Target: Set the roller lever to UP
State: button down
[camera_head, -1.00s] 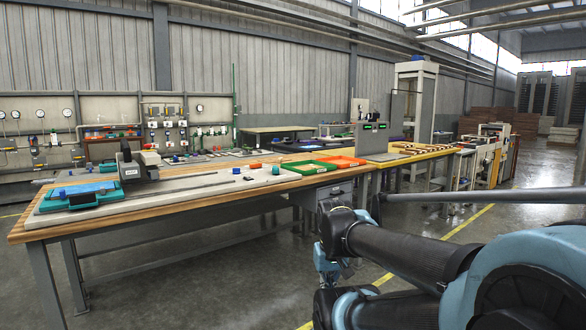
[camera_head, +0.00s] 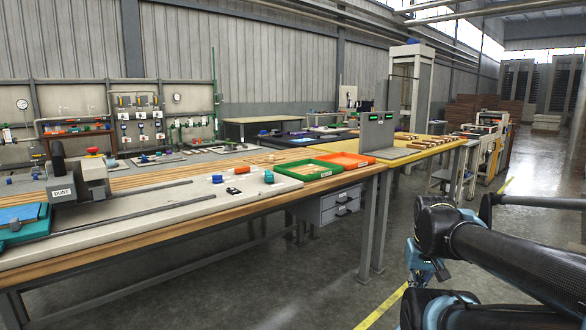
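I cannot make out a roller lever anywhere in the head view. A cream-coloured machine (camera_head: 487,140) stands beyond the far right end of the benches, too small to show any lever on it. My folded arm fills the lower right, with black links and a blue part behind its elbow. No gripper fingers can be made out, and nothing is seen held.
A long wooden workbench (camera_head: 215,227) runs from the left front towards the back.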

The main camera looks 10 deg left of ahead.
aim_at(269, 178)
jog(key=u, duration=0.25)
jog(key=i, duration=0.9)
jog(key=u, duration=0.35)
